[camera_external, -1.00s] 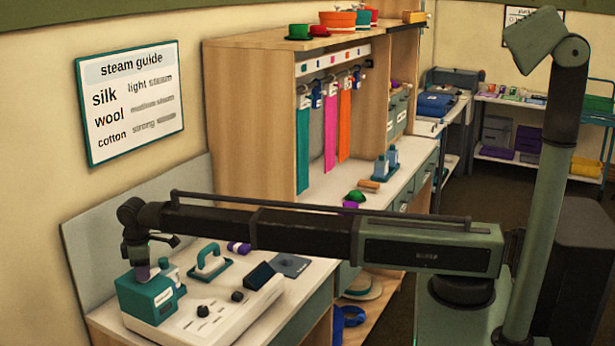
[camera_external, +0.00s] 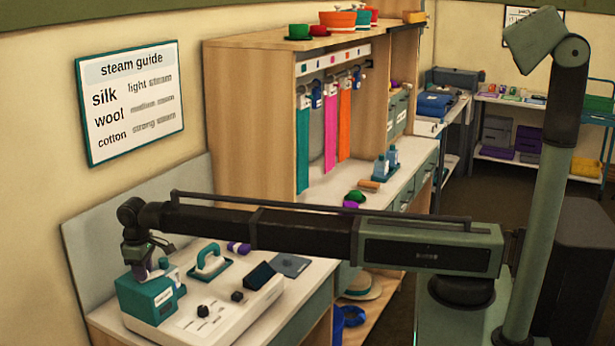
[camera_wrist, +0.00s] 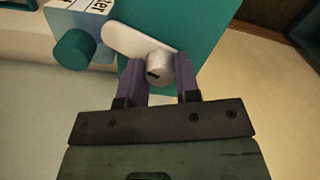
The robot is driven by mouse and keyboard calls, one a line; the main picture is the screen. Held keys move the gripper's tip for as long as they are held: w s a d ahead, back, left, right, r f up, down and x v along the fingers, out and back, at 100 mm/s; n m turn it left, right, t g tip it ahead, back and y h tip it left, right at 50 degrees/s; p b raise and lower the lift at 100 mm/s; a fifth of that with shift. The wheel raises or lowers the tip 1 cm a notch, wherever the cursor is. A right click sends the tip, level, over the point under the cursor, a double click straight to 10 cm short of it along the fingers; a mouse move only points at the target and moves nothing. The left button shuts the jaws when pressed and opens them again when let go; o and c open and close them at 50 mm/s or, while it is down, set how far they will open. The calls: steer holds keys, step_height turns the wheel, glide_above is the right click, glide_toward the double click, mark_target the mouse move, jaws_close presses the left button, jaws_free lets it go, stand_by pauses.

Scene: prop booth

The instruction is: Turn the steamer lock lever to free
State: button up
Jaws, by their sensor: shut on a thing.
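The teal steamer box (camera_external: 150,294) stands at the left end of the white console. The pale lock lever (camera_wrist: 128,42) shows in the wrist view on the teal face (camera_wrist: 190,28). Its arm points up and left from a round hub with a dark slot. My gripper (camera_wrist: 160,78) has its two purple fingers on either side of the hub end, shut on the lever. In the external view my gripper (camera_external: 142,272) points down at the top of the steamer box; the lever is hidden there.
A bottle with a teal cap (camera_wrist: 75,50) lies close left of the lever. The white console (camera_external: 215,315) has black knobs and a dark screen (camera_external: 260,275). The wall panel (camera_external: 85,250) is close behind my wrist.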

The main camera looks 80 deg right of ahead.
steer(key=m, duration=1.3)
steer(key=shift+m, duration=0.3)
stand_by(0.3)
steer(key=o, duration=0.9)
step_height(320, 180, up, 11)
steer(key=p, duration=1)
steer(key=shift+f+p, duration=0.1)
steer(key=shift+p, duration=0.3)
